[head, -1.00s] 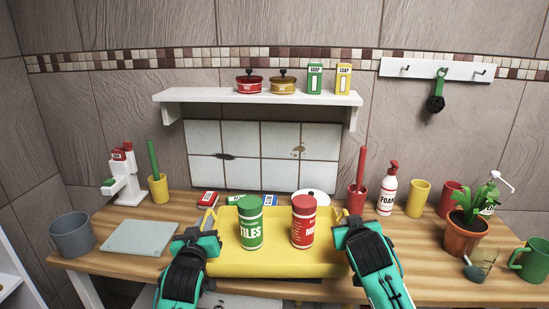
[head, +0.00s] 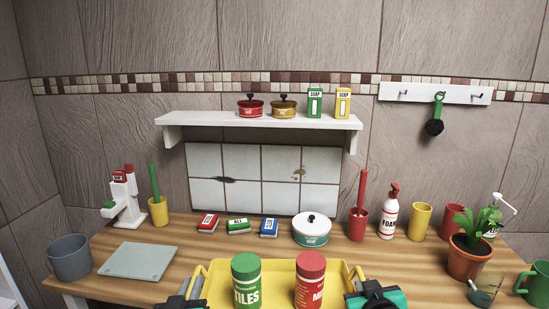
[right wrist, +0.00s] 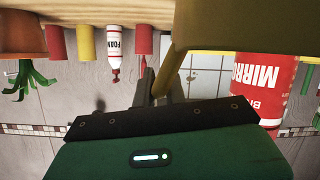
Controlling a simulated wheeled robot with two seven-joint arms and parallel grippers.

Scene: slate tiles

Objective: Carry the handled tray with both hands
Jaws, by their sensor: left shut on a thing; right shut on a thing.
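The yellow handled tray (head: 226,276) is at the bottom middle of the head view, its lower part cut off. A green can marked TILES (head: 246,282) and a red can (head: 310,280) stand upright in it. My left gripper (head: 194,288) is shut on the tray's left handle. My right gripper (head: 358,286) is shut on its right handle. The right wrist view, upside down, shows the right fingers (right wrist: 158,88) at the yellow handle (right wrist: 180,60), with the red can (right wrist: 264,88) beside. The tray's underside is hidden in the head view.
On the wooden counter (head: 190,238) behind the tray are a lidded pot (head: 311,230) and several small boxes. A foam bottle (head: 389,214), cups and a potted plant (head: 467,258) stand right.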

